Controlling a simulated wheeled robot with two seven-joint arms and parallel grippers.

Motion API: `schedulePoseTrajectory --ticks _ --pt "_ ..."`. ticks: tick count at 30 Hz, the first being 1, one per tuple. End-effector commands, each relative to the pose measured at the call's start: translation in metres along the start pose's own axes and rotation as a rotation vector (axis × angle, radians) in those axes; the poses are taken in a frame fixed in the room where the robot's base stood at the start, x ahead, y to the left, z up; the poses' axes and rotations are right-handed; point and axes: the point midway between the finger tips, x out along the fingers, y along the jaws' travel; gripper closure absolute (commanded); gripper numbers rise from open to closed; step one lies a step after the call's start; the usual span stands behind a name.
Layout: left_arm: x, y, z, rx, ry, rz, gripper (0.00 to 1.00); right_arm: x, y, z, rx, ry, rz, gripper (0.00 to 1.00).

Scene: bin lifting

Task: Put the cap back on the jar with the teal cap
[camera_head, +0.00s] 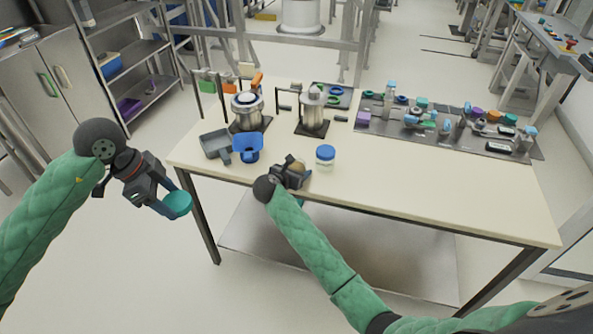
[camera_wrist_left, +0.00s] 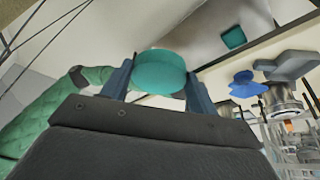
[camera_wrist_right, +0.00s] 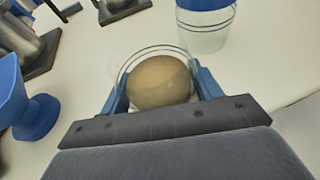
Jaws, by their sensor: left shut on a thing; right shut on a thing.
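The teal cap (camera_head: 177,203) is held in my left gripper (camera_head: 168,206), which is shut on it out in front of the table's left end, over the floor. In the left wrist view the cap (camera_wrist_left: 160,72) sits between the two fingers. My right gripper (camera_head: 300,180) is shut on an open clear jar near the table's front edge. In the right wrist view the jar (camera_wrist_right: 124,70) is upright between the fingers, with a brown round content inside and no cap on it. The gripper hides most of the jar in the head view.
A clear jar with a blue cap (camera_head: 325,155) stands just right of my right gripper. Metal vessels stand behind. A dark mat (camera_head: 400,134) with several small items lies at the right. The front-right tabletop is clear.

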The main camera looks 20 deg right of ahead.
Motion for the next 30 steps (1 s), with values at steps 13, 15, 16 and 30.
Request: schedulePoseTrajectory --ticks 13,15,16,30 --pt "0.031 0.0 0.013 0.0 0.0 0.0 0.62 -0.027 0.001 0.063 0.007 -0.001 0.001 0.69" --pt "0.033 0.0 0.014 0.0 0.0 0.0 0.62 -0.03 0.001 0.073 0.005 -0.001 0.001 0.69" --pt "0.034 0.0 0.014 0.0 0.0 0.0 0.62 -0.032 0.001 0.076 0.005 -0.002 0.001 0.69" --pt "0.037 0.0 0.015 0.0 0.0 0.0 0.62 -0.037 0.0 0.091 0.001 -0.001 0.0 0.69"
